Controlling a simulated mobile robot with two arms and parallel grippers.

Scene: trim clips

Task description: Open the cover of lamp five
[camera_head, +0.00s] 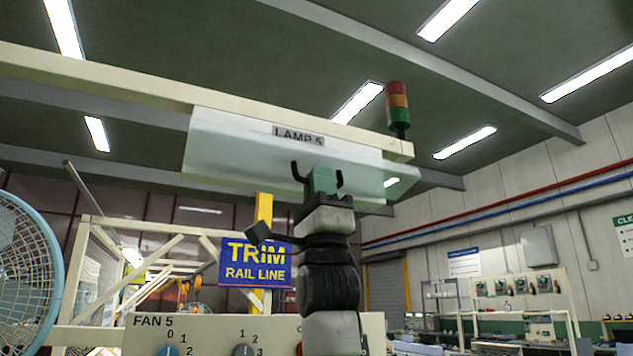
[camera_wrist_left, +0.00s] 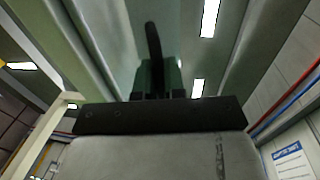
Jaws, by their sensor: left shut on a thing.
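The lamp five housing hangs under a cream beam, with a "LAMP 5" label (camera_head: 298,136) on it. Its pale translucent cover (camera_head: 235,153) slants outward below the label. My left gripper (camera_head: 318,176) reaches up from below, its dark fingers at the cover's lower front part. It is shut on the cover; the exact contact is hard to see. In the left wrist view, a dark finger (camera_wrist_left: 153,45) and the pale translucent cover (camera_wrist_left: 112,35) fill the upper middle. My right gripper is not in view.
A red, orange and green signal light (camera_head: 397,105) stands at the beam's right end. A blue "TRIM RAIL LINE" sign (camera_head: 256,263) is behind my arm. A "FAN 5" panel with knobs (camera_head: 215,330) is below, and a blue caged fan (camera_head: 28,265) is at left.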

